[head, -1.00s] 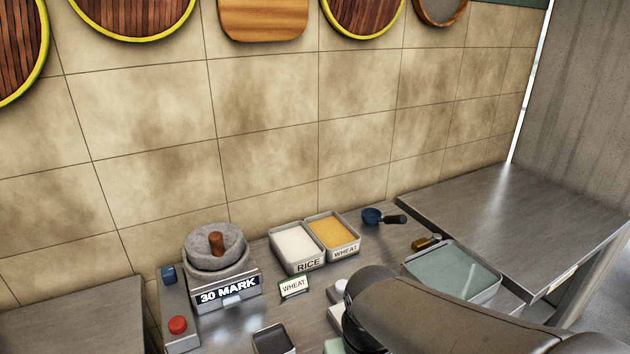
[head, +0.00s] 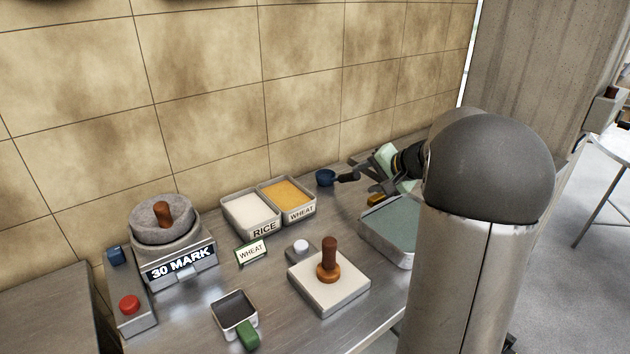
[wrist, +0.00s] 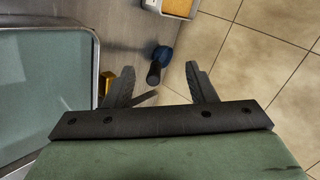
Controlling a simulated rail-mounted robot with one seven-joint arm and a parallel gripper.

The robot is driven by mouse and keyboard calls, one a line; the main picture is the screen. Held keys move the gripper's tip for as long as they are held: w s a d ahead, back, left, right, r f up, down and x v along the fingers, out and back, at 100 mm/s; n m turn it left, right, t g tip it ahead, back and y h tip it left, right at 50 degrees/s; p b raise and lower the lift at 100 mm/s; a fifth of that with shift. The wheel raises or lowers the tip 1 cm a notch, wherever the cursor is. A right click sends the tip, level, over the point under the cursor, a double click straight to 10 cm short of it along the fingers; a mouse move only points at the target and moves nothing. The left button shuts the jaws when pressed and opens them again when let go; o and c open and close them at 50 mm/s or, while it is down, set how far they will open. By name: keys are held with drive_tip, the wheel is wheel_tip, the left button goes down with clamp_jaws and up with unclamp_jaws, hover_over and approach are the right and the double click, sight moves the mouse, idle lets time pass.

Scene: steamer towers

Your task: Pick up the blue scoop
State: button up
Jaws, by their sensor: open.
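The blue scoop (head: 325,177) lies on the metal counter near the tiled wall, to the right of the wheat tray, with its dark handle (head: 348,177) pointing right toward my gripper (head: 366,170). In the wrist view the blue scoop (wrist: 164,55) is ahead of my gripper (wrist: 157,82), with the dark handle end (wrist: 154,74) nearest me, between the lines of the two fingers. My gripper is open and empty. I cannot tell from these views whether a finger touches the handle.
A yellow-brown object (head: 376,200) lies just in front of my gripper, beside a tray with a greenish surface (head: 395,225). The rice tray (head: 250,215) and wheat tray (head: 287,200) stand left of the scoop. The tiled wall (head: 300,90) rises close behind.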

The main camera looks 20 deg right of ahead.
drive_tip(key=m+t+h, duration=0.1)
drive_tip(key=m, duration=0.1)
approach(350, 177)
drive_tip(key=shift+n, duration=0.3)
drive_tip(key=x, duration=0.2)
drive_tip(key=p+x, duration=0.1)
drive_tip(key=x, duration=0.1)
drive_tip(key=p+x, duration=0.1)
drive_tip(key=x, duration=0.1)
drive_tip(key=shift+d+f, duration=0.1)
drive_tip(key=shift+d, duration=0.2)
drive_tip(key=shift+d+p+x, duration=0.15)
drive_tip(key=shift+p+x, duration=0.4)
drive_tip(key=shift+x, duration=0.9)
drive_tip(key=shift+d+p+x, duration=0.2)
drive_tip(key=shift+p+x, duration=0.3)
drive_tip(key=shift+x, duration=0.95)
drive_tip(key=shift+w, duration=0.1)
clamp_jaws()
